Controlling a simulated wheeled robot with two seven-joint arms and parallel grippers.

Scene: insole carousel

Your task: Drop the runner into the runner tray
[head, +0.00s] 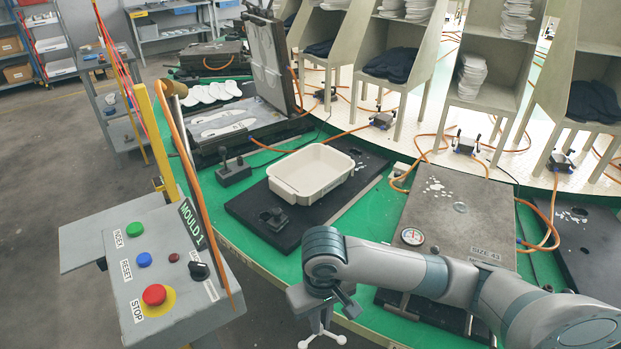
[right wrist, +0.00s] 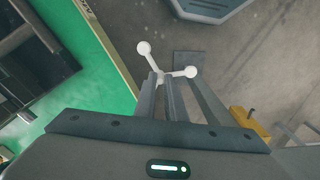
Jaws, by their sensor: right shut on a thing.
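The runner (head: 322,328) is a small white branched piece with ball ends. It hangs from my right gripper (head: 322,308) at the bottom middle of the head view. In the right wrist view, the runner (right wrist: 158,72) shows two balled arms beyond the fingers, and my right gripper (right wrist: 164,84) is shut on it. A cream open tray (head: 283,187), likely the runner tray, sits on a black plate, up and left of the gripper. Its visible inside looks empty. The gripper and runner are well apart from it, near the green table's front edge. My left gripper is not in view.
A control box (head: 150,262) with coloured buttons and a MOULD 1 sign stands at left. An open mould (head: 240,120) lies behind the tray. A closed mould with a gauge (head: 455,222) is at right. Shelves with white and dark insoles stand behind.

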